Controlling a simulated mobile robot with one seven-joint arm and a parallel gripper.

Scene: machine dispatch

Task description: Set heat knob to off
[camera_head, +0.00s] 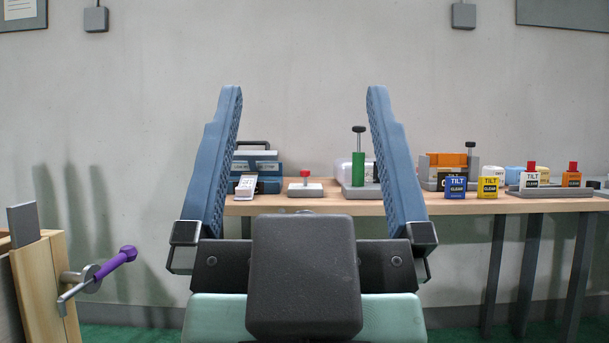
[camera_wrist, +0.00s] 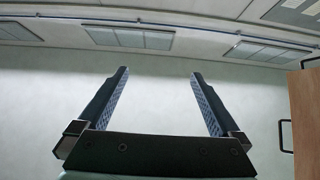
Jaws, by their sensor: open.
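I cannot make out which thing is the heat knob; no label reading heat is legible. In the head view my gripper (camera_head: 304,92) is open and empty, its two blue fingers pointing up in front of the table. Between the fingers, farther back on the table, are a small box with a red knob (camera_head: 304,174) and a green post with a black top (camera_head: 358,160). An orange device with a black-topped post (camera_head: 447,160) stands right of the fingers.
A wooden table (camera_head: 330,206) runs along the wall. At left a wooden panel (camera_head: 45,285) bears a purple handle (camera_head: 118,262). Air above the table looks clear.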

